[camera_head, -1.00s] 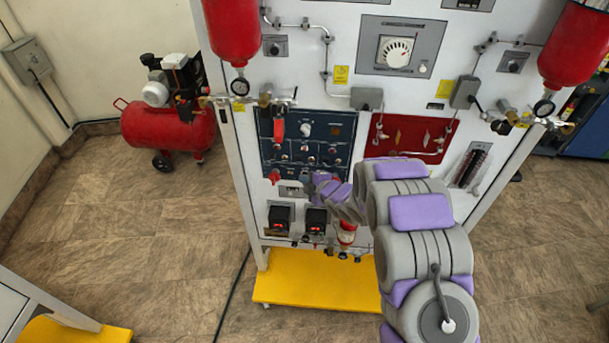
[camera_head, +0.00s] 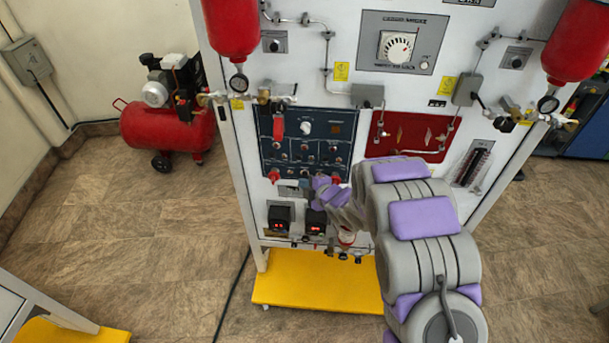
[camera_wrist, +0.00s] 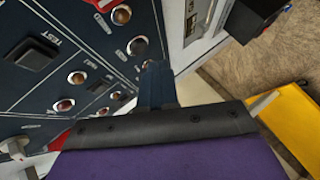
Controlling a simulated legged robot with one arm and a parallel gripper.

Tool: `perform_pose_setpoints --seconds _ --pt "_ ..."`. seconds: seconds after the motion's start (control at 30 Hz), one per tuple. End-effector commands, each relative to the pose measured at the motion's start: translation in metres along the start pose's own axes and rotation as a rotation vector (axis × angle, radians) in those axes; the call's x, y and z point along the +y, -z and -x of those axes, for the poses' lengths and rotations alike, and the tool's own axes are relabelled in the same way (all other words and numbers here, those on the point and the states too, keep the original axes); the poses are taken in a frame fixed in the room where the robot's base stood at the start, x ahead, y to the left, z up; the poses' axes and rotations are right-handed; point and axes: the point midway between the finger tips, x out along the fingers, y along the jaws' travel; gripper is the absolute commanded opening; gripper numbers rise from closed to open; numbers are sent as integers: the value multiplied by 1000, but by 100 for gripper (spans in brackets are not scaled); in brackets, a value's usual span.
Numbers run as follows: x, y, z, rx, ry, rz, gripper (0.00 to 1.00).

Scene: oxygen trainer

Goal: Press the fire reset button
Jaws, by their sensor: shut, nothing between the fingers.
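The dark blue control panel (camera_head: 347,128) is on the front of the white trainer cabinet. It carries several small round buttons and lamps, and it fills the left of the wrist view (camera_wrist: 45,95). I cannot read which one is the fire reset button. A dark square switch labelled TEST (camera_wrist: 33,55) shows there, with round amber and red buttons (camera_wrist: 66,104) nearby. My gripper (camera_wrist: 156,85) is shut and empty, close to the panel's lower edge. In the head view my gripper (camera_head: 296,190) is at that edge, its tip partly hidden.
A red panel (camera_head: 412,134) with valves is to the right. Red cylinders (camera_head: 231,28) flank the cabinet. The yellow base (camera_head: 315,280) sticks out below. A red compressor (camera_head: 165,130) stands left, with open floor between.

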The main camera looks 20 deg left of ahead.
Motion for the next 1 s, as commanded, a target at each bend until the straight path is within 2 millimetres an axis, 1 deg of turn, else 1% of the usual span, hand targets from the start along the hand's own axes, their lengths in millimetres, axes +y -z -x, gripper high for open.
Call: perform_pose_setpoints --seconds 0.2,0.5,1.0 --pt "-12 9 13 0 -1 0 0" --pt "-23 21 30 -2 1 0 0" --pt "-23 22 31 -1 1 0 0"
